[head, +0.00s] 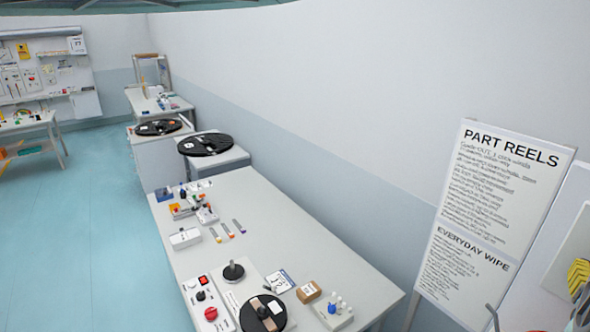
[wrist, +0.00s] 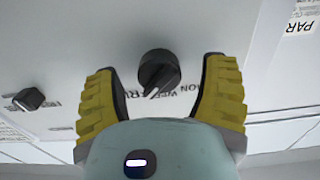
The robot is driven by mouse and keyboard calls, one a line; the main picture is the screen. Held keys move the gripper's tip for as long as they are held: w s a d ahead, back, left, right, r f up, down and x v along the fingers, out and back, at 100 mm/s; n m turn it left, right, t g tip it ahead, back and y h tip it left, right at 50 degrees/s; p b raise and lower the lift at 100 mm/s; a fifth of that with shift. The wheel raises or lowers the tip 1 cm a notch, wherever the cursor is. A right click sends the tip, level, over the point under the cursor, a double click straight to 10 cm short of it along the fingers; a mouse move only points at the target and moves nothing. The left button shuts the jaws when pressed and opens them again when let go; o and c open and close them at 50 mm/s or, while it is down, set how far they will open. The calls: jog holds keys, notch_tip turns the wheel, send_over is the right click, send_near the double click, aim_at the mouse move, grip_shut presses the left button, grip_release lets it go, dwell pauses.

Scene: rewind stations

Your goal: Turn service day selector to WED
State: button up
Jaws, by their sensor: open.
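In the wrist view a black selector knob (wrist: 157,68) sits on a pale panel, with a white pointer mark on its lower edge aimed down and slightly left. Printed letters below it are partly covered; "ON WE" can be made out. My gripper (wrist: 163,66) is open, with one yellow ribbed finger on each side of the knob. Gaps show between the fingers and the knob, so it is not gripped. In the head view only part of my gripper's yellow finger shows at the right edge (head: 579,277), and the selector is not seen there.
A second black knob (wrist: 29,99) is on the panel to the left. In the head view a "PART REELS" sign (head: 497,215) stands beside a long white bench (head: 285,230) carrying reels and controls. Blue floor (head: 100,230) is clear at the left.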

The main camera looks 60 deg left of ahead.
jog(key=shift+c, duration=0.2)
jog(key=c, duration=1.2)
jog(key=shift+o, duration=0.2)
jog(key=shift+f, duration=0.1)
jog(key=shift+b, duration=0.35)
jog(key=shift+f+n, duration=0.15)
jog(key=shift+n, duration=0.25)
jog(key=n+b, duration=0.2)
jog(key=b, duration=0.1)
jog(key=shift+n+b, duration=0.3)
jog(key=shift+n, duration=0.1)
jog(key=shift+n+b, duration=1.55)
jog(key=shift+n, duration=1.05)
